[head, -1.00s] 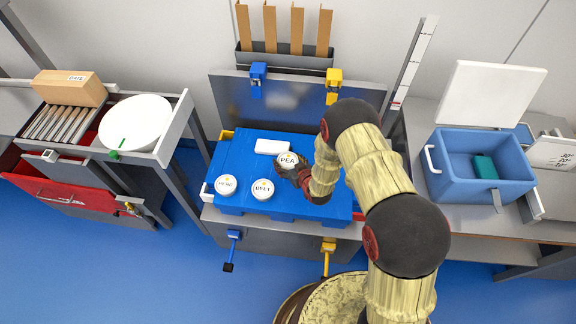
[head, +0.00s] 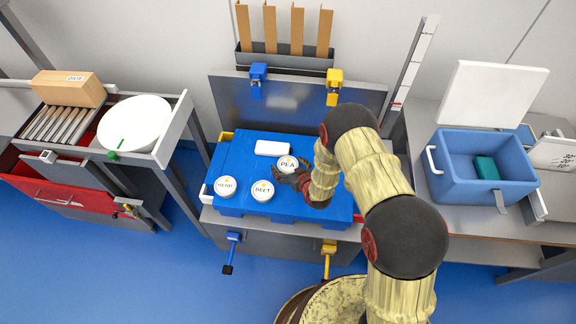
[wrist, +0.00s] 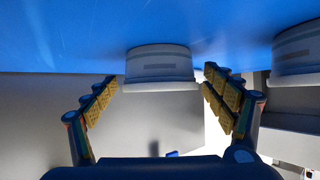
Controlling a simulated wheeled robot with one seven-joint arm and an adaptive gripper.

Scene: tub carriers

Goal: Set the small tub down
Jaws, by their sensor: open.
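The small white tub marked PEA (head: 287,163) stands upright on the blue work surface (head: 236,157), in the right half of the lettered tubs. My gripper (head: 290,177) is open just in front of it, at its near side. In the wrist view, which looks upside down, the tub (wrist: 158,66) sits between and slightly beyond the two yellow-padded fingertips (wrist: 160,80), with a gap on each side. Its base rests against the blue surface there. The jaws hold nothing.
A white tub marked BEET (head: 262,191) and another lettered tub (head: 225,187) stand to the left. A white block (head: 272,148) lies behind.

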